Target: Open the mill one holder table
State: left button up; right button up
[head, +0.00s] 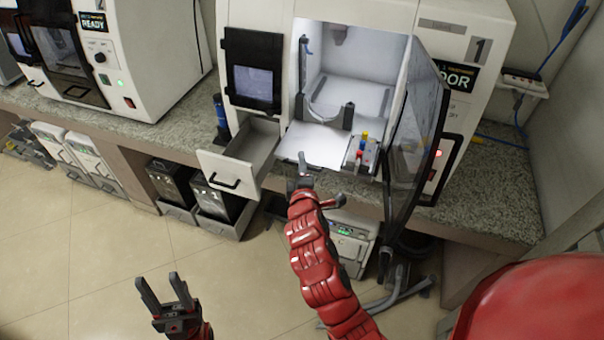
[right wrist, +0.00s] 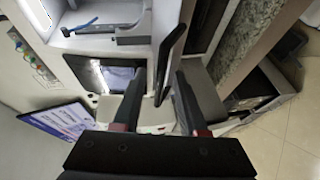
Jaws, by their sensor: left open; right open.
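Mill one (head: 455,15) is the white machine marked 1, and its glass door (head: 415,125) stands swung open to the right. A white drawer-like table (head: 253,150) with a black handle (head: 223,182) sticks out at the mill's lower left. My right gripper (head: 302,168) is open, in front of the chamber and to the right of that handle. In the right wrist view its two fingers (right wrist: 158,100) are apart, with a dark bar-shaped part (right wrist: 173,55) beyond them; contact cannot be told. My left gripper (head: 160,290) is open and empty above the floor.
Small colored tools in a grey holder (head: 358,155) stand at the chamber's right front. A dark curved clamp (head: 325,112) sits inside. Another mill (head: 150,50) stands left on the granite counter (head: 180,130). Boxes stand under the counter. The tiled floor (head: 80,255) at left is clear.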

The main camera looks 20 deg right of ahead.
jog(key=p+v, duration=0.6)
jog(key=v, duration=1.1)
jog(key=shift+p, duration=0.35)
jog(key=shift+s, duration=0.1)
